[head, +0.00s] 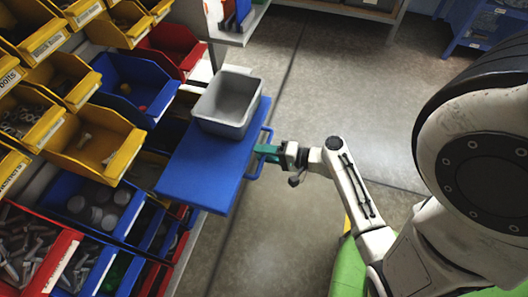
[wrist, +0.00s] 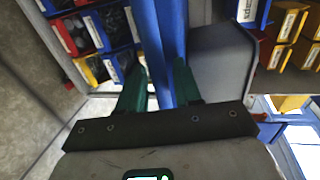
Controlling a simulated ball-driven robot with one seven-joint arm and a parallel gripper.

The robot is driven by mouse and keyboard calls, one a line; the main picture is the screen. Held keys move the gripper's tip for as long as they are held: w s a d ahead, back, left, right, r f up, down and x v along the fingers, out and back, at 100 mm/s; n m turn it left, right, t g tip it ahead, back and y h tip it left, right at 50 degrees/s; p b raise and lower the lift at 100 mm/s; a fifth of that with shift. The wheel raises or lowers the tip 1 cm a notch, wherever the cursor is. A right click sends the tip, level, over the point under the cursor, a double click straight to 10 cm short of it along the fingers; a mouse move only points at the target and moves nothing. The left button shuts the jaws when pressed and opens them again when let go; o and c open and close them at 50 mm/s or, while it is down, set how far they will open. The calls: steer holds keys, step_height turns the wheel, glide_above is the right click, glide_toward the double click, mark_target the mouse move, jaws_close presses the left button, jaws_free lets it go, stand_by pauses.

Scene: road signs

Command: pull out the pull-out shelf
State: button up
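The pull-out shelf (head: 190,172) is a flat blue board that sticks out from the bin rack into the aisle. A grey open bin (head: 228,103) stands on its far part. A blue handle (head: 266,134) is on its right edge. My gripper (head: 265,153) is at this handle, with its green fingers on it. In the wrist view, my gripper (wrist: 160,78) has one green finger on each side of a blue bar (wrist: 162,45), which fills the gap between them. The grey bin (wrist: 222,62) shows just right of the fingers. The exact contact at the fingertips is partly hidden.
The rack on the left holds yellow bins (head: 92,142), red bins (head: 172,48) and blue bins (head: 137,84) with small hardware. The concrete floor (head: 340,95) right of the shelf is clear. A blue rack (head: 480,25) stands at the far right.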

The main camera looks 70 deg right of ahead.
steer(key=v, duration=1)
steer(key=shift+s, duration=0.4)
stand_by(0.4)
steer(key=w+a+r+n+g+y+p, duration=0.1)
steer(key=w+a+n+g+y+p, duration=0.15)
steer(key=a+n+g, duration=0.3)
steer(key=w+a+r+n+g+y+p, duration=0.1)
steer(key=w+a+n+g+y+p, duration=0.15)
steer(key=a+n+g+p, duration=0.3)
steer(key=a+r+n+g+h, duration=0.1)
steer(key=r+n+h, duration=0.1)
steer(key=r, duration=0.1)
steer(key=a+r+n+g+h+p, duration=0.1)
steer(key=a+r+n+h, duration=0.1)
steer(key=r, duration=0.1)
steer(key=a+r+n+g+h+p, duration=0.1)
steer(key=a+r+n, duration=0.1)
steer(key=r, duration=0.2)
steer(key=shift+a+g+h, duration=0.25)
steer(key=shift+g+h, duration=0.05)
steer(key=shift+h, duration=0.1)
